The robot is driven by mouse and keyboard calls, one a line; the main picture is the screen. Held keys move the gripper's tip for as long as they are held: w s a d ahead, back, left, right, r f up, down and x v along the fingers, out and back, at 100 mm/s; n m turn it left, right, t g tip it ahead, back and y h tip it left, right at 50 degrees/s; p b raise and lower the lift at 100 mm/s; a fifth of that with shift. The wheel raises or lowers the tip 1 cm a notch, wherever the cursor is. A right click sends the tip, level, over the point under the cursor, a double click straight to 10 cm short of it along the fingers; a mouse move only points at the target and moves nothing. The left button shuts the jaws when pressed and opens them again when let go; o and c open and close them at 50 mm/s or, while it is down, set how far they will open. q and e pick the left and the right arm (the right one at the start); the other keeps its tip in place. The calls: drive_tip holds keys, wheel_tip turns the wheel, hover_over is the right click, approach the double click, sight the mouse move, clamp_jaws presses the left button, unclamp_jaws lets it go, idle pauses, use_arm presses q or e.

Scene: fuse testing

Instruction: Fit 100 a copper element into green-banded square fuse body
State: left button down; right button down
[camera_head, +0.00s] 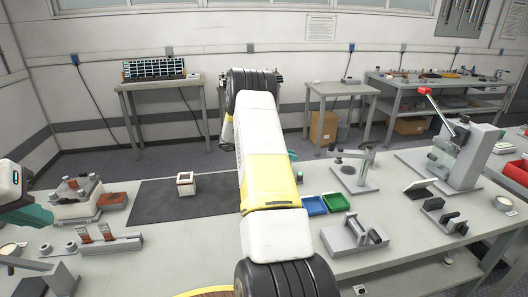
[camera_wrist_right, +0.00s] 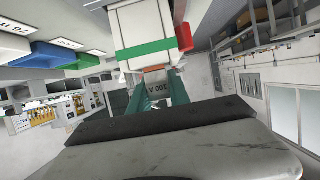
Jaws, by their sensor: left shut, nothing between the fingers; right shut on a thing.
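In the right wrist view, my right gripper (camera_wrist_right: 157,92) is shut on a grey plate marked "100 A" (camera_wrist_right: 157,87), with a copper-coloured edge at its far end. A white square fuse body with a green band (camera_wrist_right: 148,48) is just beyond that end. I cannot tell whether the two touch. In the head view my right arm hides this gripper, the element and most of what is around them. My left gripper (camera_head: 40,215) is at the left edge of the head view, shut and empty, beside a grey fixture.
A white square body (camera_head: 185,184) stands on the dark mat (camera_head: 150,212). A rack holds copper pieces (camera_head: 106,232) at front left. Blue (camera_head: 313,206) and green (camera_head: 336,202) bins lie right of my arm. A lever press (camera_head: 455,160) stands at right. The mat's left part is clear.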

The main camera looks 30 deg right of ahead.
drive_tip(key=c, duration=1.1)
unclamp_jaws()
drive_tip(key=shift+c, duration=0.2)
drive_tip(key=shift+a, duration=0.15)
drive_tip(key=v, duration=0.7)
drive_tip(key=shift+a+r, duration=0.15)
drive_tip(key=shift+a, duration=0.1)
drive_tip(key=shift+w, duration=0.1)
